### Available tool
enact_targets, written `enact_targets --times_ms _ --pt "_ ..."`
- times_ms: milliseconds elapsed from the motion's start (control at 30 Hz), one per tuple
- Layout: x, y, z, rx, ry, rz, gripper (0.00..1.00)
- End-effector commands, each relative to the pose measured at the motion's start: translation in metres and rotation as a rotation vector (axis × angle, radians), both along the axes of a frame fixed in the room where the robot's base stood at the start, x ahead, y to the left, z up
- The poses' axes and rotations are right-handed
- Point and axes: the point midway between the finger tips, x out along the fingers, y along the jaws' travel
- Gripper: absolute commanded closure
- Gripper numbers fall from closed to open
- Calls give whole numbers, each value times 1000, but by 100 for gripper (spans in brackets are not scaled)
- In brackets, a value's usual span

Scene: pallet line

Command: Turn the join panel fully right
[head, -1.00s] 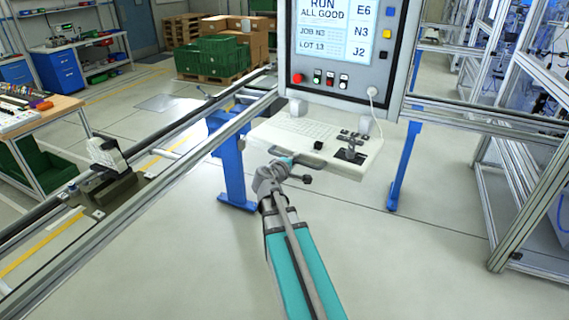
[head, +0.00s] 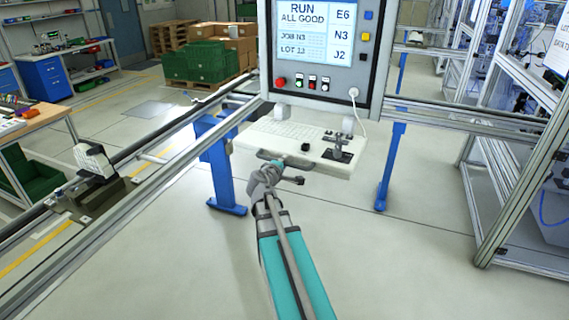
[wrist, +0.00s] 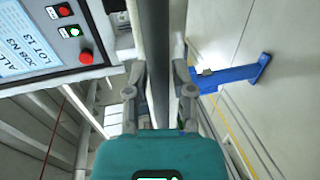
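The join panel (head: 321,93) is a grey control box. Its lit screen (head: 316,32) reads RUN ALL GOOD. A white keyboard tray (head: 250,140) projects below it, with a dark handle (head: 302,164) along its front edge. My gripper (head: 279,166) is at the left part of that handle and hides some of it. In the wrist view my gripper (wrist: 160,90) has its fingers apart, with a dark bar (wrist: 158,60) running between them. I cannot tell whether either finger touches it. The panel's lower corner (wrist: 112,38) shows at upper left there.
Blue legs (head: 222,172) (head: 391,165) stand on the floor below the rail (head: 170,158). Metal shelving (head: 510,170) stands at the right. Green crates (head: 195,62) and cartons are at the back left. The floor in front of the tray is clear apart from my arm.

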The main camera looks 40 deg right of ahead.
Motion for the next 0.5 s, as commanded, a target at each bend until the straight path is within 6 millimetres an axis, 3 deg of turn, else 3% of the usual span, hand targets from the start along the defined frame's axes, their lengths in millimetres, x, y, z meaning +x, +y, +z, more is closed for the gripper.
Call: enact_targets --times_ms 100,500 --pt "0 0 0 0 0 0 43" --pt "0 0 0 -1 0 1 43"
